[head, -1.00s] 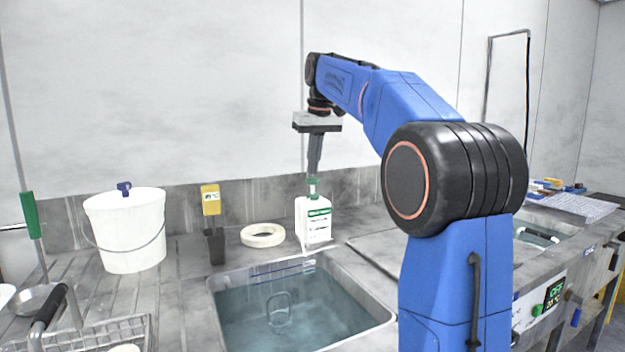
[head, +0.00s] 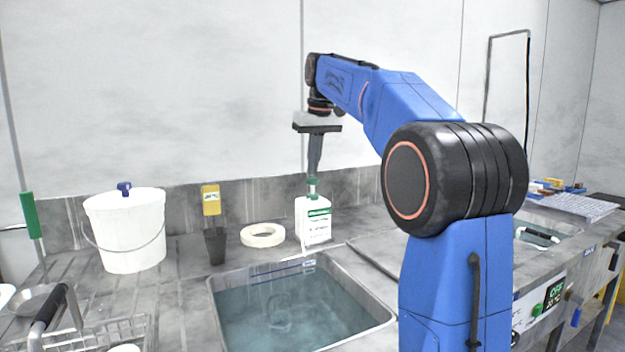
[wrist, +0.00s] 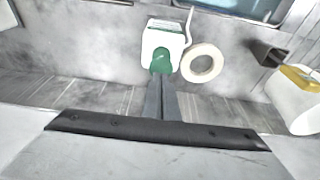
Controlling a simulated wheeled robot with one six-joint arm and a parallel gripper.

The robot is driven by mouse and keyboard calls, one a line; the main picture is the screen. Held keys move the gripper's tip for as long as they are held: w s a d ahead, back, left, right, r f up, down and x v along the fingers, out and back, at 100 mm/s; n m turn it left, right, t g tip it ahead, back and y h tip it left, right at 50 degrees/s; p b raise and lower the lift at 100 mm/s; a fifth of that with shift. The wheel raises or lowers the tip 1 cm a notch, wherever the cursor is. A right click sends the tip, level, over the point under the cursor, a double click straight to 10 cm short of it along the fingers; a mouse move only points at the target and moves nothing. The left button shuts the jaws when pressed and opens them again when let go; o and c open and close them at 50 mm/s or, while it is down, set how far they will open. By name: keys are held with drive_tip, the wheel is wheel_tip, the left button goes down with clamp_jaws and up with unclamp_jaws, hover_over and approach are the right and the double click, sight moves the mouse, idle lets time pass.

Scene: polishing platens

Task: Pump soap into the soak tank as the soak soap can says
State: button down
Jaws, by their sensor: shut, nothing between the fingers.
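The white soap can (head: 313,222) with a green label and green pump head (head: 312,187) stands upright on the counter behind the soak tank (head: 296,306). The tank is a sunken steel basin holding clear bluish liquid. My gripper (head: 313,172) points straight down, shut and empty, with its fingertips right at the pump head. In the wrist view the shut fingers (wrist: 162,100) end at the green pump head (wrist: 161,62) on the can (wrist: 162,37). Whether they touch it I cannot tell. The can's nozzle (wrist: 189,22) points toward the tank (wrist: 245,6). The label text is too small to read.
A white ring (head: 262,235) lies left of the can. A dark cup (head: 215,246) with a yellow tag (head: 211,199) and a white bucket (head: 126,230) stand further left. A wire basket (head: 95,335) is at the front left. A second basin (head: 540,232) lies to the right.

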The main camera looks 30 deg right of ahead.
drive_tip(key=shift+s+x, duration=0.15)
drive_tip(key=shift+x, duration=0.5)
drive_tip(key=shift+s+x, duration=0.15)
drive_tip(key=shift+x, duration=0.45)
drive_tip(key=shift+w+v, duration=0.25)
drive_tip(key=shift+v, duration=0.9)
drive_tip(key=shift+w, duration=0.1)
drive_tip(key=shift+s+x, duration=0.25)
drive_tip(key=shift+x, duration=0.75)
drive_tip(key=shift+w+v, duration=0.25)
drive_tip(key=shift+v, duration=0.75)
